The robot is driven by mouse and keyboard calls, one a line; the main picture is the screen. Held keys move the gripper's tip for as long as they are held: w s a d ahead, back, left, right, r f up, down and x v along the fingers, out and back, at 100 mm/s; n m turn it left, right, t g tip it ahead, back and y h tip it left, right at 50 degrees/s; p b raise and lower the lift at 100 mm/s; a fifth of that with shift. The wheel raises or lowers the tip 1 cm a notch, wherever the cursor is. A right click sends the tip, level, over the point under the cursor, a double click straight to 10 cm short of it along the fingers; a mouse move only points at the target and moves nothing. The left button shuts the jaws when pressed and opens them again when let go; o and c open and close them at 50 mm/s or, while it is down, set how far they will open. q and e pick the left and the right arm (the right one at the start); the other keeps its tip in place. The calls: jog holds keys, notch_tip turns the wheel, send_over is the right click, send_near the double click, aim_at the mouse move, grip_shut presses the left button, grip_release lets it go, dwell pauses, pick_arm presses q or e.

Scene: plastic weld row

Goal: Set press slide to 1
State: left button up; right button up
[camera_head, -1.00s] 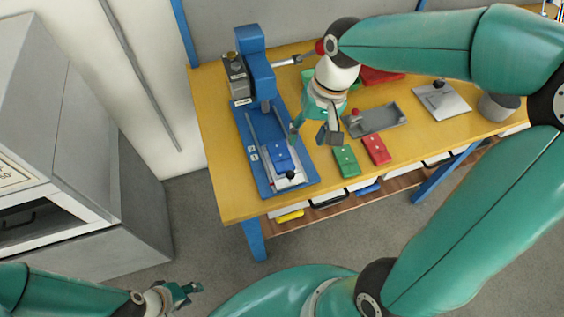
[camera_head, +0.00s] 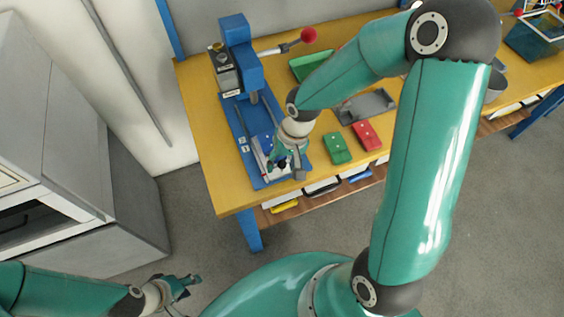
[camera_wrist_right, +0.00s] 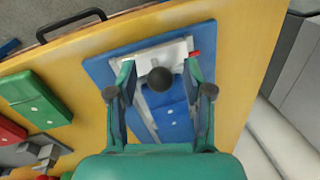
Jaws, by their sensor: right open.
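The blue press (camera_head: 241,60) stands at the left end of the yellow table, its long blue base (camera_head: 240,128) running toward the front edge. The slide is a pale plate carrying a blue block and a black knob (camera_wrist_right: 160,79). It is at the front end of the base, partly hidden by my right gripper in the head view. My right gripper (camera_head: 285,167) is open above the slide; in the right wrist view the knob appears between its fingers (camera_wrist_right: 158,88), with contact unclear. My left gripper (camera_head: 181,288) is low at the left, away from the table, its opening unclear.
A red-ended lever (camera_head: 308,36) sticks out from the press. Right of my right gripper lie a green block (camera_head: 337,149), a red block (camera_head: 366,135) and a grey tray (camera_head: 376,103). A green tray (camera_head: 306,66) is behind. A grey cabinet (camera_head: 95,190) stands left.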

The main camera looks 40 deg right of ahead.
jog(key=shift+f, duration=0.2)
grip_shut()
dwell(0.4)
